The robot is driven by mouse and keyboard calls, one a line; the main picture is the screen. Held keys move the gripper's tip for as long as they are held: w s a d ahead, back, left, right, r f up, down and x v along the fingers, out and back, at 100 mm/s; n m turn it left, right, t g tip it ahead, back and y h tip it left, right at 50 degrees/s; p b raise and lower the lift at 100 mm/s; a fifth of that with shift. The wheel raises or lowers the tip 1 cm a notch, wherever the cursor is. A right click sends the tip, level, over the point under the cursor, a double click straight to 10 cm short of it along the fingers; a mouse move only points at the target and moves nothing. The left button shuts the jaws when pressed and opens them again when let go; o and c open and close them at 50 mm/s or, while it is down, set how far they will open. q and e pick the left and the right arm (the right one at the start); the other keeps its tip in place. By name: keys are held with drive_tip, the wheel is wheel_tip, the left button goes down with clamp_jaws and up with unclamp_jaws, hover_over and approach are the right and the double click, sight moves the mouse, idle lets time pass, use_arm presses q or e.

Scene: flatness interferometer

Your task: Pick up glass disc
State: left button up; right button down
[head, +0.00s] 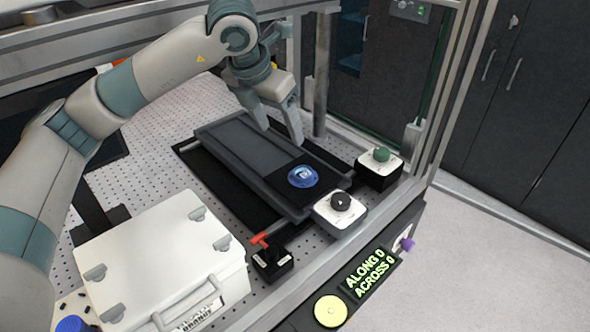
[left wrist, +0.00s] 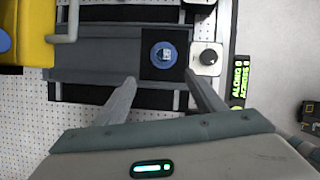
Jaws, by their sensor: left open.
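The glass disc (head: 303,176) is a small round blue piece with a bright reflection. It lies on a black square at the front right end of a long dark grey stage (head: 240,145). It also shows in the left wrist view (left wrist: 164,56), above and between the fingers. My left gripper (head: 279,124) is open and empty, over the stage behind the disc and apart from it. Its fingers show in the left wrist view (left wrist: 160,88), pointing toward the stage. My right gripper is not in view.
A white box with a black knob (head: 340,203) stands close beside the disc, and one with a green knob (head: 380,160) is behind it. A red-handled lever (head: 262,241) and a white case (head: 160,262) stand nearer. Metal frame posts (head: 321,75) enclose the perforated table.

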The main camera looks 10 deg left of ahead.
use_arm(q)
drive_tip(key=shift+d, duration=0.15)
drive_tip(key=p, duration=0.6)
approach(303, 174)
drive_tip(key=shift+w+a+f, duration=0.2)
drive_tip(key=shift+w+f, duration=0.1)
drive_tip(key=shift+f, duration=0.2)
drive_tip(key=shift+w+a+f, duration=0.2)
drive_tip(key=shift+w+f, duration=0.1)
drive_tip(key=shift+f, duration=0.2)
drive_tip(key=shift+w+f, duration=0.15)
drive_tip(key=shift+f, duration=0.25)
